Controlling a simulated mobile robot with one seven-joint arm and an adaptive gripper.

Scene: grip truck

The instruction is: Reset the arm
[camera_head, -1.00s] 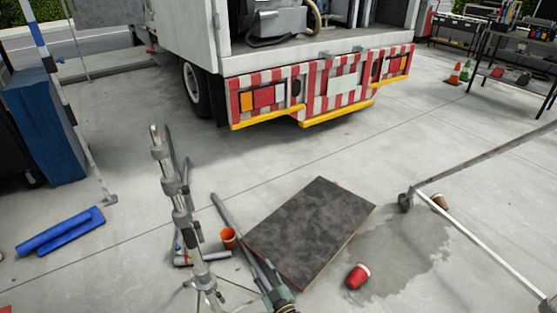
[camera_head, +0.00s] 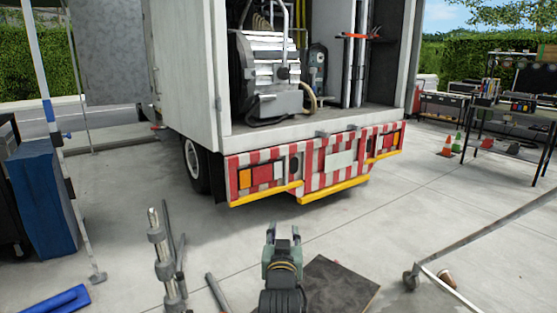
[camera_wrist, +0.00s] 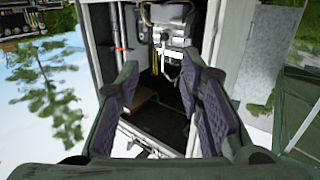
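My gripper (camera_head: 284,234) is raised at the bottom centre of the head view, above the floor and in front of the truck. Its fingers point up and toward the truck. In the wrist view, my gripper (camera_wrist: 165,88) has its two padded fingers spread apart with nothing between them. The truck (camera_head: 310,110) stands beyond it with its rear open. The truck's open interior (camera_wrist: 165,75) also shows upside down between the fingers in the wrist view.
A dark board (camera_head: 340,288) lies on the floor right of my gripper. A metal stand (camera_head: 164,262) is upright at left. A blue box (camera_head: 42,200) stands at far left. A wheeled bar (camera_head: 470,242) is at right. Cones (camera_head: 445,147) and a shelf table (camera_head: 515,130) are at back right.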

